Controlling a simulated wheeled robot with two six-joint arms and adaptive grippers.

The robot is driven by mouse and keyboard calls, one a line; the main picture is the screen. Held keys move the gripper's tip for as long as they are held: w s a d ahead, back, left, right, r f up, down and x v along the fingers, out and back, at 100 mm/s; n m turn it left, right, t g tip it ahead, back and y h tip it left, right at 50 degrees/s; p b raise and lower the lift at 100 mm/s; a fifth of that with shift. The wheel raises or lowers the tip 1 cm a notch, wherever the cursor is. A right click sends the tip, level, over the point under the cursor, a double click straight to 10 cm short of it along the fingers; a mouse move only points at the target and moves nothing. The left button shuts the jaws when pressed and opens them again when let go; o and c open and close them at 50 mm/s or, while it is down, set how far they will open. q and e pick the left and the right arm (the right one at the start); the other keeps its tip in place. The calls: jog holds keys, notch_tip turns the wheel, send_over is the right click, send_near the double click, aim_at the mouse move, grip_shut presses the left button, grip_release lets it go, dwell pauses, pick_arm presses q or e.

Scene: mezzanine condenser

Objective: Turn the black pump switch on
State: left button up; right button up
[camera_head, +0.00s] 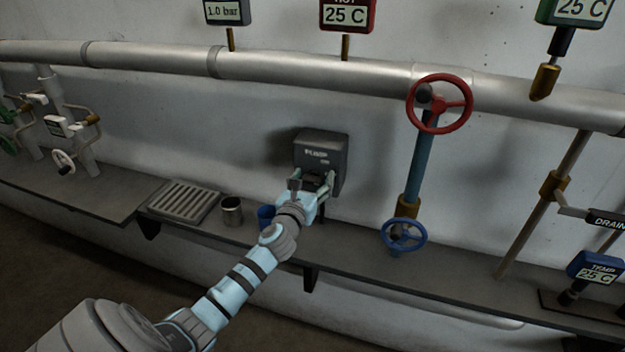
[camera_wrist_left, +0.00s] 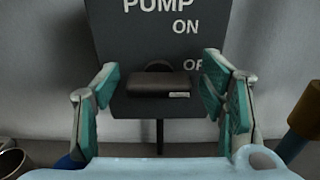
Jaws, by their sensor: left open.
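The dark grey pump box (camera_head: 321,147) is on the wall above the ledge, with "PUMP" lettering on its face. In the left wrist view the box (camera_wrist_left: 140,40) shows "PUMP", "ON" and, partly covered, "OF…" below it. The black switch lever (camera_wrist_left: 158,84) sticks out toward the camera low on the box, near the "OF…" marking, with a small pale mark at its front. My left gripper (camera_head: 313,186) is right in front of the box. In the wrist view its teal-padded fingers (camera_wrist_left: 164,95) are open, one on each side of the lever, with visible gaps. My right gripper is not in view.
A metal cup (camera_head: 231,211), a blue cup (camera_head: 266,217) and a slatted drain tray (camera_head: 184,200) are on the ledge left of the box. A red handwheel (camera_head: 439,104) and a blue handwheel (camera_head: 403,235) are on a pipe to the right.

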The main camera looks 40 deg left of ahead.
pick_arm(q)
jog(key=c, duration=1.2)
jog(key=shift+n, duration=0.4)
jog(key=n, duration=0.5)
jog(key=shift+a, duration=0.1)
jog(key=n+b, duration=0.1)
jog(key=n, duration=0.5)
jog(key=shift+s+f, duration=0.1)
jog(key=shift+f, duration=0.05)
jog(key=o, duration=1.2)
